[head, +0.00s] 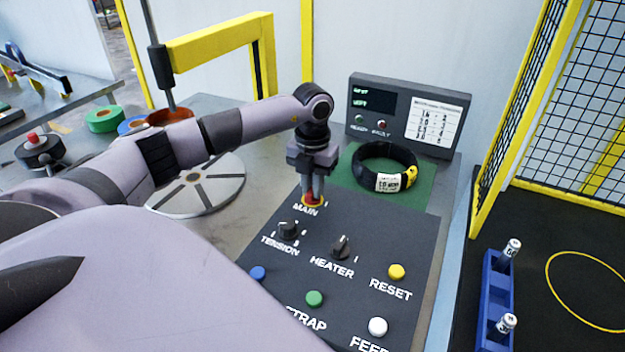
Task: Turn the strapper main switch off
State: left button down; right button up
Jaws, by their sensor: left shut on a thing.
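The strapper's dark control panel (350,275) lies on the bench. The main switch (313,203), a red knob in a yellow ring labelled MAIN, is at the panel's far edge. My left gripper (313,187) points down from above and is shut on the red knob. The fingers hide much of the knob, so its exact turn position cannot be read. The display unit (410,112) behind shows small green text and two small lamps, one greenish and one red. My right gripper is not in the view.
TENSION (288,230) and HEATER (341,247) knobs sit just in front of the main switch. A labelled black coil (388,165) lies on a green mat (350,178). A round turntable (198,186) is under my left arm. A mesh fence (550,90) and blue rack (495,300) stand right.

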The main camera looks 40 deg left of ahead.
pick_arm(q)
jog(key=c, duration=1.1)
grip_release()
jog(key=shift+r+b, duration=0.5)
jog(key=shift+r, duration=3.15)
